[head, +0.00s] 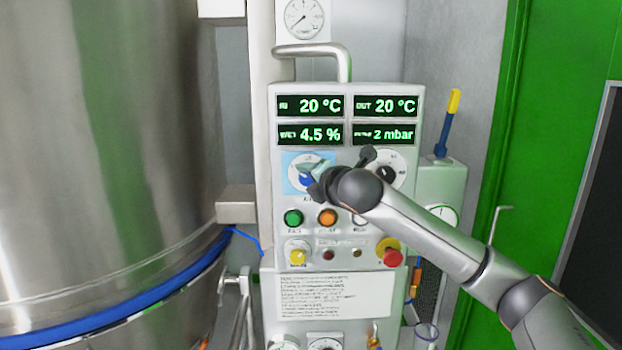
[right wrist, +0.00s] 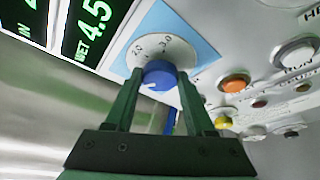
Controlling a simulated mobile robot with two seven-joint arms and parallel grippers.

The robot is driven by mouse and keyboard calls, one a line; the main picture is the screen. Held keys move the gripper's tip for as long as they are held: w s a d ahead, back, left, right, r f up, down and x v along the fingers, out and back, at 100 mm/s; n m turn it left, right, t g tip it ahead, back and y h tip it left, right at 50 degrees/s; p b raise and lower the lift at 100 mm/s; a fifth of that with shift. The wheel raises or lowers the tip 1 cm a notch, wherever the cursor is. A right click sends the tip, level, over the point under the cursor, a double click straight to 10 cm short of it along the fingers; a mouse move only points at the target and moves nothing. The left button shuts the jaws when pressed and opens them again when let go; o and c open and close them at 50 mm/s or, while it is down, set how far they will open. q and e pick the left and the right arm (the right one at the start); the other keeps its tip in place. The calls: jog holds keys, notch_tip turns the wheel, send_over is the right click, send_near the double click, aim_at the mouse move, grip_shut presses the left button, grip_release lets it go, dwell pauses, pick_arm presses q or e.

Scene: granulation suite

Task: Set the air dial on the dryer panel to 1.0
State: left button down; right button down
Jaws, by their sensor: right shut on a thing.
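The dryer panel (head: 345,215) stands upright in the middle of the head view. Its air dial has a blue knob (head: 306,178) on a white scale with a light blue backing, at the panel's upper left. My right gripper (head: 318,182) covers part of the dial there. In the right wrist view the two green fingers (right wrist: 160,88) are shut on the blue knob (right wrist: 160,72), one on each side. The numbers 2.0 and 3.0 show on the scale (right wrist: 172,46). A small white mark shows on the knob; its exact reading is unclear. My left gripper is not in view.
A second dial (head: 388,172) sits right of the air dial, partly behind my gripper. Below are a green button (head: 293,217), an orange button (head: 327,217), a yellow knob (head: 297,254) and a red button (head: 389,252). A large steel vessel (head: 105,150) fills the left.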

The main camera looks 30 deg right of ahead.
jog(key=shift+c, duration=1.3)
grip_release()
jog(key=shift+s, duration=0.1)
jog(key=b+v, duration=0.2)
jog(key=v, duration=1)
jog(key=shift+s, duration=0.2)
